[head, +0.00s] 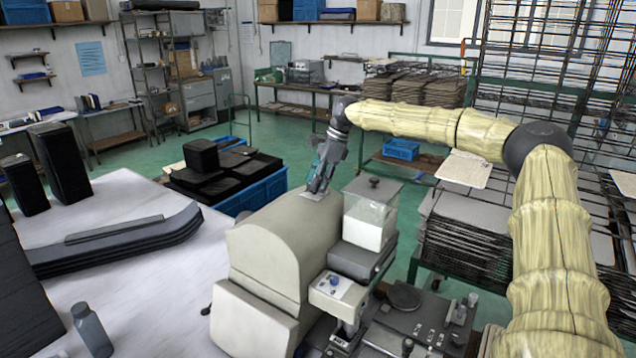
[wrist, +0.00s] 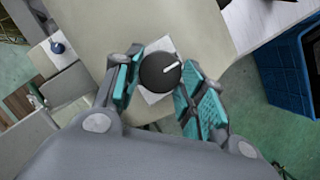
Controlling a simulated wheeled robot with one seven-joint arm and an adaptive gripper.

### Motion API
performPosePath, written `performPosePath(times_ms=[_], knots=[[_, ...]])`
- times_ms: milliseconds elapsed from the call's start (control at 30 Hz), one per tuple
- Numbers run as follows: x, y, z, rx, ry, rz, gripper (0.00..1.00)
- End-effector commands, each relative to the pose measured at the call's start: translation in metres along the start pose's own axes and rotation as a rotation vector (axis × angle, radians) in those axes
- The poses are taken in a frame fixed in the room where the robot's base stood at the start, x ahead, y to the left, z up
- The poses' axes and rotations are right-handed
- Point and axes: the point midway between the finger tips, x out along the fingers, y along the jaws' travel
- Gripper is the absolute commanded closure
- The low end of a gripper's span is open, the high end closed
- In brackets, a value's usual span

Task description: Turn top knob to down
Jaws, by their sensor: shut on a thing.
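The top knob (wrist: 159,72) is round and black with a white pointer line. In the wrist view the line points right and slightly up. It sits on a pale square plate (wrist: 156,98) on the beige machine (wrist: 203,30). My gripper (wrist: 160,75) has a teal-padded finger on each side of the knob and is shut on it. In the head view my gripper (head: 317,186) reaches down to the top of the beige machine (head: 272,245), and it hides the knob there. A second, blue knob (head: 333,281) is on a lower front panel.
A clear box (head: 369,222) stands on the machine right of my gripper. A blue crate (head: 262,190) with black items is behind it. A grey table (head: 120,205) with dark parts and a bottle (head: 91,330) is left. Wire racks (head: 470,245) stand right.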

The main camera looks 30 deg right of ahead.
Motion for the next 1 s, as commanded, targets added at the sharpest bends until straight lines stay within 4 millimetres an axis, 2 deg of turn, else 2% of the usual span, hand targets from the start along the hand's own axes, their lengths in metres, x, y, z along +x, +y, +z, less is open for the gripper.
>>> performPosePath(times_ms=[533, 567, 667, 1000], knots=[[-0.0003, -0.0003, 0.0001, -0.024, 0.0, 0.009, 0.83], [-0.0003, -0.0003, 0.0001, -0.024, 0.0, 0.009, 0.56], [-0.0002, -0.0002, 0.0001, -0.024, 0.0, 0.009, 0.38], [-0.0009, -0.0001, 0.0001, -0.023, 0.0, 0.009, 0.37]])
